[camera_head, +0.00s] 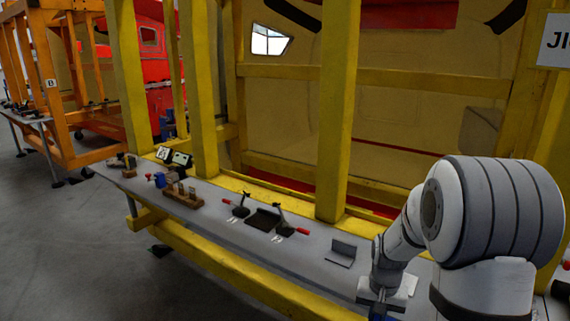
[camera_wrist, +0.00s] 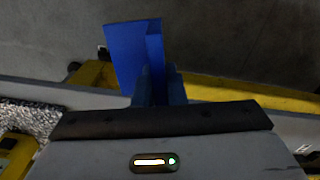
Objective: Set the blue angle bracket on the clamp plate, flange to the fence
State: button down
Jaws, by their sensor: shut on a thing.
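The blue angle bracket (camera_wrist: 132,52) is held in my gripper (camera_wrist: 158,88), which is shut on it; one broad flat face and a narrower side show in the wrist view. In the head view my gripper (camera_head: 379,300) is low at the right, over the bench's front edge, with a little of the blue bracket (camera_head: 378,316) below it at the picture's edge. The dark clamp plate (camera_head: 262,220) lies on the bench left of my gripper, between two toggle clamps with red handles (camera_head: 227,201). Its fence is too small to tell clearly.
A grey angle-shaped piece (camera_head: 341,250) stands on the bench (camera_head: 315,262) between the clamp plate and my gripper. A wooden block with several pegs (camera_head: 183,197) stands further left. Yellow posts (camera_head: 340,120) rise behind the bench, and a yellow rail (camera_head: 235,269) runs along its front.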

jog(key=w+a+f+n, duration=0.3)
jog(key=a+f, duration=0.5)
jog(key=f, duration=0.2)
jog(key=shift+w+f+n, duration=0.4)
jog(key=shift+a, duration=0.1)
